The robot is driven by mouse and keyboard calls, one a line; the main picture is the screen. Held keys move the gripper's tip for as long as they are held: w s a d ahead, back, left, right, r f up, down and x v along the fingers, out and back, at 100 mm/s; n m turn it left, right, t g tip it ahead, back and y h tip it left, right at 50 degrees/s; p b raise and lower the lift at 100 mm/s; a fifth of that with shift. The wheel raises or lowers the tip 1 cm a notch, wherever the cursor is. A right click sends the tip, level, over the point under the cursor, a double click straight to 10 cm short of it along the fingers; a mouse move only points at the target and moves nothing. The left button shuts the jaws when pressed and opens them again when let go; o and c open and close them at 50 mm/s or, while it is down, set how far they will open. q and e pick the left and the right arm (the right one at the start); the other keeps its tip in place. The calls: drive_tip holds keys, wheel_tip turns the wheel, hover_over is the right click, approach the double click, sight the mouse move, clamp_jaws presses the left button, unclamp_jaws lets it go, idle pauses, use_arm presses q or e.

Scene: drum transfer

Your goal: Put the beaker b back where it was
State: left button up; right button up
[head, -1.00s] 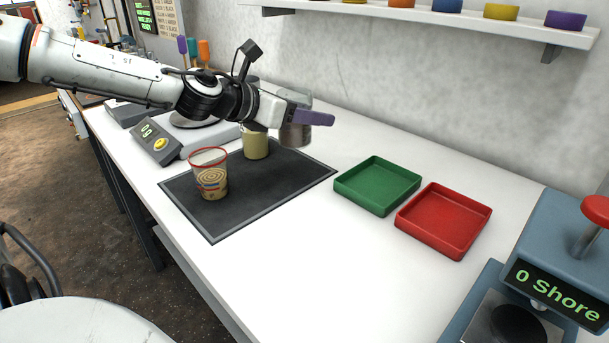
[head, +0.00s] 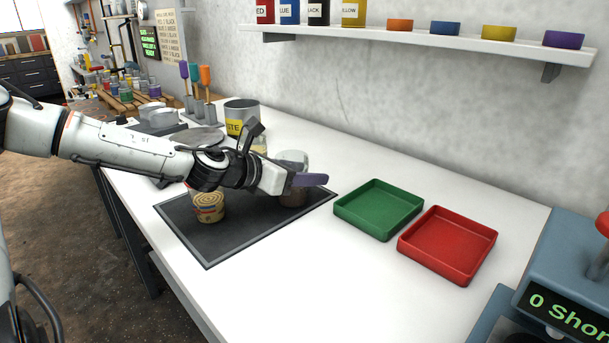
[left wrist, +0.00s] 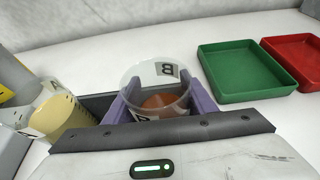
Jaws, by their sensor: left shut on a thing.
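Beaker b (head: 293,160) is a clear beaker with a brown-orange content. In the left wrist view its "B" label (left wrist: 166,69) shows on the far wall. My left gripper (head: 309,180) is shut on it, with the purple fingers (left wrist: 160,104) on either side of the glass. The beaker is upright over the right back part of the dark mat (head: 229,240). Its base is partly hidden by my gripper, and I cannot tell whether it touches the mat. My right gripper is not in view.
A cream-filled beaker (left wrist: 55,115) is left of the gripper. A green tray (head: 378,210) and a red tray (head: 448,246) lie to the right. The white table front is clear.

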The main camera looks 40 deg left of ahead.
use_arm(q)
drive_tip(key=shift+r, duration=0.2)
drive_tip(key=shift+f, duration=0.15)
drive_tip(key=o, duration=0.9)
drive_tip(key=shift+f, duration=0.15)
drive_tip(key=o, duration=0.4)
